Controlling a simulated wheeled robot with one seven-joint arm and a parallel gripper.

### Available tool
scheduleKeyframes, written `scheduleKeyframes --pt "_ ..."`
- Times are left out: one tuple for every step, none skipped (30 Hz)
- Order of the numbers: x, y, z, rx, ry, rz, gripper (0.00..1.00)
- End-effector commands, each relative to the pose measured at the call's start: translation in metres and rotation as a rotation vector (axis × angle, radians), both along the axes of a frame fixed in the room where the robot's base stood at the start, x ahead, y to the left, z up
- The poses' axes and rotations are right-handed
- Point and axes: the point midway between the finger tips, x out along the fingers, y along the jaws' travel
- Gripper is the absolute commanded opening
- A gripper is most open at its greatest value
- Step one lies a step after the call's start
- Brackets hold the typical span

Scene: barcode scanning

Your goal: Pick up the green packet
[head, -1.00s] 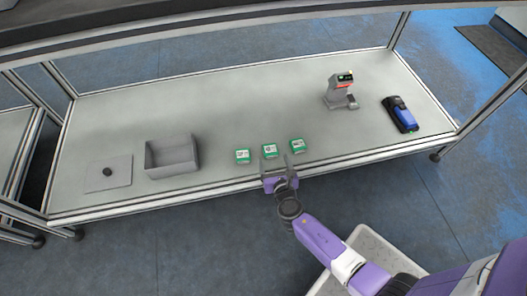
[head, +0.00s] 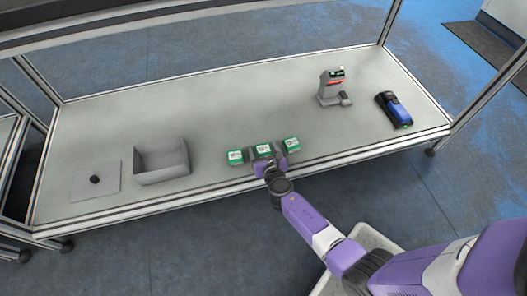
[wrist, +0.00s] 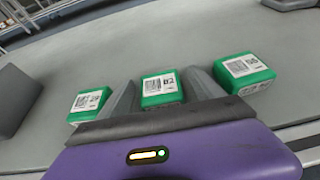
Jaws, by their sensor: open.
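Three green packets with white barcode labels lie in a row near the front edge of the table. In the head view they are the left packet (head: 235,157), the middle packet (head: 263,150) and the right packet (head: 291,144). My gripper (head: 265,158) is at the middle packet. In the wrist view the left packet (wrist: 90,103), middle packet (wrist: 162,88) and right packet (wrist: 243,72) all show. My open gripper (wrist: 160,97) has one finger on each side of the middle packet. I cannot tell whether the fingers touch it.
A grey open box (head: 162,177) and a flat plate with a dark knob (head: 95,180) are on the left of the table. A scanner on a stand (head: 328,88) and a blue-and-black device (head: 394,109) are on the right. The table's middle and back are clear.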

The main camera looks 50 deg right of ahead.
Motion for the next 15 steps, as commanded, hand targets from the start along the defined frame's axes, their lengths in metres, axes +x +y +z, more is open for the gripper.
scheduleKeyframes --pt "-0.0001 0.0002 0.0002 0.000 0.000 0.000 0.72" --pt "-0.0001 0.0002 0.0002 0.000 0.000 0.000 0.67" --pt "0.0000 0.0002 0.0002 0.000 0.000 0.000 0.59" --pt "-0.0001 0.0003 0.0002 0.000 0.000 0.000 0.53" --pt "-0.0001 0.0003 0.0002 0.000 0.000 0.000 0.47" --pt "-0.0001 0.0003 0.0002 0.000 0.000 0.000 0.39" --pt "-0.0001 0.0003 0.0002 0.000 0.000 0.000 0.33" --pt "-0.0001 0.0003 0.0002 0.000 0.000 0.000 0.27" --pt "-0.0001 0.0003 0.0002 0.000 0.000 0.000 0.19" --pt "-0.0001 0.0003 0.0002 0.000 0.000 0.000 0.14" --pt "-0.0001 0.0003 0.0002 0.000 0.000 0.000 0.08" --pt "0.0002 0.0002 0.0007 -0.001 -0.001 0.000 0.03" --pt "0.0003 0.0003 0.0007 -0.001 -0.001 0.000 0.03" --pt "0.0002 0.0003 0.0008 -0.001 -0.001 0.000 0.03" --pt "0.0002 0.0003 0.0008 -0.001 -0.001 0.000 0.03"
